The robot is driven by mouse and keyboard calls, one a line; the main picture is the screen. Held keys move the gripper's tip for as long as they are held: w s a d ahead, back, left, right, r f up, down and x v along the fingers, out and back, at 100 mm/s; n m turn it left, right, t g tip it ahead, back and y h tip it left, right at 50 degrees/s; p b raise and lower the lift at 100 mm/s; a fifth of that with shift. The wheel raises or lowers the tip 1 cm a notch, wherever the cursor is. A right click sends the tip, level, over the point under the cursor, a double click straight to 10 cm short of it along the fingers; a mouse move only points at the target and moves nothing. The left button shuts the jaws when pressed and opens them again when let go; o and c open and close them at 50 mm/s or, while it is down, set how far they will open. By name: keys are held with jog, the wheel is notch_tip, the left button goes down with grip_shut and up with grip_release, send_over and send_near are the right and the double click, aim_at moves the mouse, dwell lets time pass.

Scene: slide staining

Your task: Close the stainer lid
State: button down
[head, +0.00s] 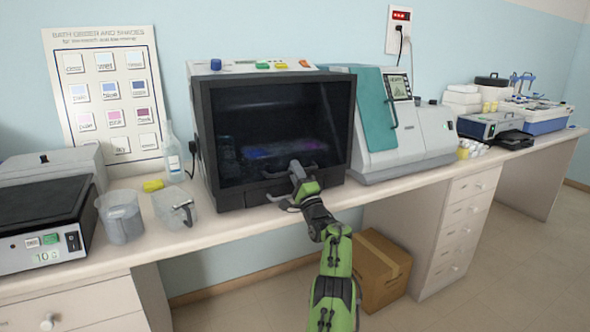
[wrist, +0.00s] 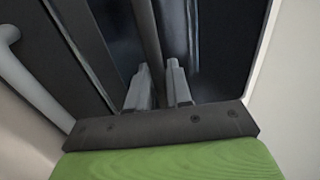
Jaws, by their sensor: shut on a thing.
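The stainer is the boxy machine in the middle of the bench in the head view, with a dark, see-through lid (head: 275,115) in a black frame across its front. The lid hangs down over the front; I cannot tell whether a small gap is left at its lower edge. Blue and purple shapes show dimly behind it. My gripper (head: 296,172) is at the lid's lower front, at the handle. In the wrist view my gripper's two grey fingers (wrist: 158,85) stand on either side of the dark handle bar (wrist: 148,38), shut on it. The gripper hides part of the handle in the head view.
A beaker (head: 121,218) and a clear container (head: 175,207) stand left of the stainer, with a bottle (head: 172,155) behind. A grey machine with a teal door (head: 375,108) stands close on the right. A cardboard box (head: 382,270) is on the floor below.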

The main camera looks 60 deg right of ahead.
jog(key=shift+d+f, duration=0.2)
jog(key=shift+f, duration=0.15)
jog(key=shift+w+t, duration=0.1)
jog(key=shift+t, duration=0.2)
jog(key=c, duration=1.2)
grip_release()
jog(key=shift+f, duration=0.1)
jog(key=shift+a, duration=0.1)
jog(key=shift+w, duration=0.1)
